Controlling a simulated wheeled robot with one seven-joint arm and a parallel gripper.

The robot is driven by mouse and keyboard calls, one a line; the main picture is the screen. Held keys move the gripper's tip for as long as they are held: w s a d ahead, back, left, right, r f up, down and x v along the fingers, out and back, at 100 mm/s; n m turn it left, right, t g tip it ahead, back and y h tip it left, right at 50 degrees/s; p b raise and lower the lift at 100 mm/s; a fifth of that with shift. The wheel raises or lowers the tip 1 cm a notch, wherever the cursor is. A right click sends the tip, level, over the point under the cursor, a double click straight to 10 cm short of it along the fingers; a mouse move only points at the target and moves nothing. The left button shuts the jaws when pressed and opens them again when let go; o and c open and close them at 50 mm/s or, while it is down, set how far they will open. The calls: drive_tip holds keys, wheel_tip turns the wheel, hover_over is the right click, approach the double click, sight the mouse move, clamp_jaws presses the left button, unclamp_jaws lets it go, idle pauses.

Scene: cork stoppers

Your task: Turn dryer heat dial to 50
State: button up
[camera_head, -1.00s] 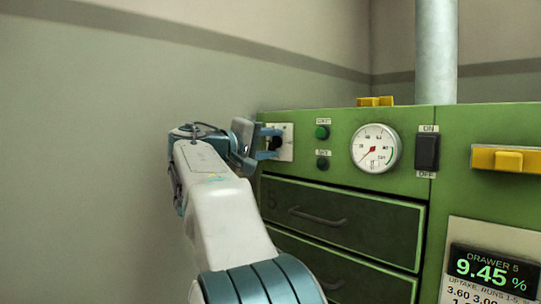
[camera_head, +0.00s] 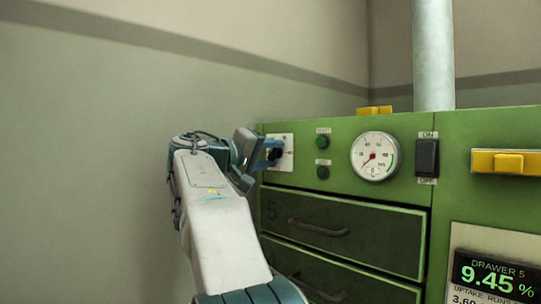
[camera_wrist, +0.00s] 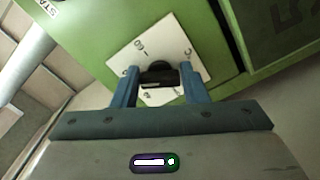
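The heat dial is a black knob (camera_wrist: 160,74) on a white marked plate (camera_wrist: 188,48) at the upper left of the green dryer front. In the head view the dial (camera_head: 275,154) shows just past my fingertips. My gripper (camera_wrist: 160,82) has one blue finger on each side of the knob, apparently touching it, and it is rolled relative to the plate. In the head view my gripper (camera_head: 270,155) reaches the plate (camera_head: 287,147) from the left. The plate's marks are partly hidden and too small to read surely, so I cannot tell the setting.
Right of the dial are two green buttons (camera_head: 322,142), a round gauge (camera_head: 375,155) with a red needle and a black ON/OFF switch (camera_head: 427,157). Drawers with handles (camera_head: 320,228) lie below. A yellow handle (camera_head: 505,162) sticks out at the right. The wall side at left is clear.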

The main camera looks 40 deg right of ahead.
drive_tip(key=o, duration=0.3)
drive_tip(key=s+a+p, duration=0.1)
drive_tip(key=a, duration=1.3)
drive_tip(key=shift+d+p, duration=0.1)
drive_tip(key=shift+p, duration=0.2)
drive_tip(key=s+a+f+n+t+y+p, duration=0.1)
drive_tip(key=s+a+f+n+y+p, duration=0.15)
drive_tip(key=f+y+p, duration=0.3)
drive_tip(key=s+a+f+n+t+y+p, duration=0.1)
drive_tip(key=f+n+y+p, duration=0.3)
drive_tip(key=p, duration=0.3)
drive_tip(key=s+a+f+m+y+p, duration=0.1)
drive_tip(key=s+a+f+y+p, duration=0.7)
drive_tip(key=s+a+f+p, duration=0.2)
drive_tip(key=s+a+p, duration=0.2)
drive_tip(key=s, duration=0.2)
drive_tip(key=shift+a+f+g, duration=0.2)
drive_tip(key=shift+f+g, duration=0.2)
